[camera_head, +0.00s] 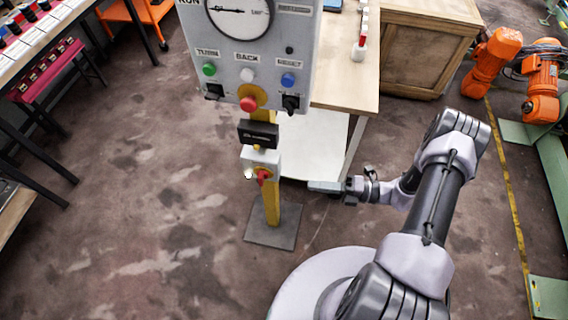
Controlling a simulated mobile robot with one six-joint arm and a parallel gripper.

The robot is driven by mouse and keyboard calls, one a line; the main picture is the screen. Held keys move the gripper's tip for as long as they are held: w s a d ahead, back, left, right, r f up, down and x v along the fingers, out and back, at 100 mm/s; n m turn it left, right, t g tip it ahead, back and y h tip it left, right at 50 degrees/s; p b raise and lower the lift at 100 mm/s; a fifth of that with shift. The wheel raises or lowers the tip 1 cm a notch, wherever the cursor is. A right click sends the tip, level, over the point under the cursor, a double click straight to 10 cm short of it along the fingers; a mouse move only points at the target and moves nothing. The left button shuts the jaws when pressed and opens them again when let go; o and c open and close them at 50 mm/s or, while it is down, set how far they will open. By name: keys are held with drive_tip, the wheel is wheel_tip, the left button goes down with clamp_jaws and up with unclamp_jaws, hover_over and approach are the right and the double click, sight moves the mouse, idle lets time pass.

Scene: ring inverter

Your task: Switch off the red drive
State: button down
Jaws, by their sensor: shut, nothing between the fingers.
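A grey control panel (247,48) stands on a yellow post with a dial at its top. It carries a green button (208,69), a white button (247,75), a blue button (288,80) and a red mushroom button (248,103) on a yellow base. A black switch (214,91) and another black switch (290,103) flank the red button. Lower on the post, a white box (262,158) bears a red knob (263,177) and a pale button (248,174). My gripper (312,186) is shut and empty, to the right of the red knob and apart from it. I cannot tell which thing is the red drive.
The post's base plate (271,232) stands on the floor. Orange machines (541,85) are at the right. A table with small items (30,35) is at the left. The left floor is clear.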

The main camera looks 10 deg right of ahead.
drive_tip(key=shift+d+f+m+t, duration=0.2)
drive_tip(key=shift+f+m+t, duration=0.5)
drive_tip(key=shift+f+m, duration=0.3)
drive_tip(key=shift+s, duration=0.1)
drive_tip(key=b, duration=0.3)
approach(263, 178)
drive_tip(key=x, duration=0.5)
drive_tip(key=shift+s+a, duration=0.1)
drive_tip(key=shift+a, duration=0.25)
drive_tip(key=shift+w+a+r, duration=0.1)
drive_tip(key=shift+w+a, duration=0.15)
drive_tip(key=shift+a, duration=0.35)
drive_tip(key=shift+d+r, duration=0.1)
drive_tip(key=shift+r, duration=0.1)
drive_tip(key=shift+p, duration=0.4)
